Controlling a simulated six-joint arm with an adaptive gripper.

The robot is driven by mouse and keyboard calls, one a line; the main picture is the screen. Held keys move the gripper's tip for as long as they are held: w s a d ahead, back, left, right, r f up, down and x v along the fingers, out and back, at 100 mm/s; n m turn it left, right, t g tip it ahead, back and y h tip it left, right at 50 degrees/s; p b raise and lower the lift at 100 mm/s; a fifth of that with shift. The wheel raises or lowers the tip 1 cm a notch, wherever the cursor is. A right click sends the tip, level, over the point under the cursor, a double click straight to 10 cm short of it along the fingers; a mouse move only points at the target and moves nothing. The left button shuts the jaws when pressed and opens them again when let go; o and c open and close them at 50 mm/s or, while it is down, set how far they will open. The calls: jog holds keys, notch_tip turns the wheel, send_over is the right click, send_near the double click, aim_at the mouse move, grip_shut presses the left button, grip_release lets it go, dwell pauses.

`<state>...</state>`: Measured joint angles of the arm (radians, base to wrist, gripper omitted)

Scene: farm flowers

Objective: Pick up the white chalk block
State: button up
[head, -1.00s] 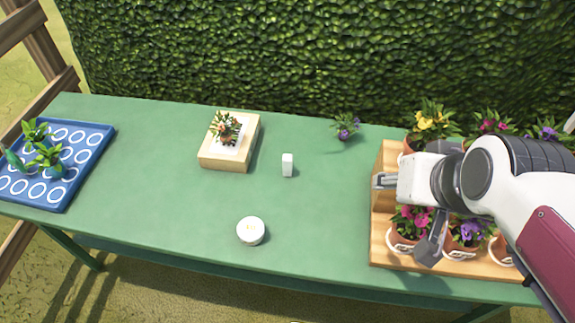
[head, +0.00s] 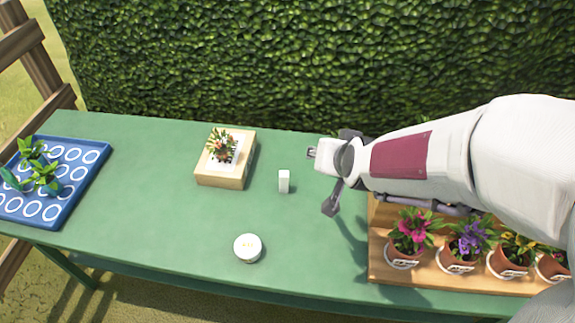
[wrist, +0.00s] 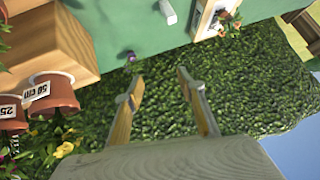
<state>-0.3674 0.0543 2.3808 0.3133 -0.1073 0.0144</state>
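The white chalk block (head: 284,181) stands upright on the green table, right of the wooden box with a small plant. It also shows in the wrist view (wrist: 168,12) near the top edge, beyond my fingertips. My gripper (head: 322,180) is above the table, to the right of the chalk block and apart from it. In the wrist view my gripper (wrist: 156,88) has its two fingers spread with nothing between them but the hedge behind.
A wooden box (head: 222,182) with a plant stands left of the block. A round white tin (head: 248,247) sits nearer the front. A blue tray (head: 75,178) lies far left. Potted flowers (head: 410,235) stand on a wooden stand at right. The table between the tray and the box is clear.

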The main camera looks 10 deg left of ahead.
jog(key=w+a+f+t, duration=0.2)
jog(key=w+a+f, duration=0.3)
jog(key=a+f, duration=0.3)
jog(key=t+h, duration=0.1)
jog(key=t, duration=0.1)
send_near(284, 183)
jog(key=w, duration=0.2)
jog(key=w+f, duration=0.1)
jog(key=shift+w+a+n, duration=0.15)
jog(key=shift+a+n, duration=0.15)
jog(key=shift+n, duration=0.1)
jog(key=shift+s+a+f+t, duration=0.1)
jog(key=shift+s+f+t, duration=0.2)
jog(key=shift+f, duration=0.15)
jog(key=shift+w, duration=0.1)
jog(key=shift+x, duration=1.25)
jog(key=shift+w, duration=0.15)
jog(key=shift+x, duration=2.45)
jog(key=shift+f, duration=0.1)
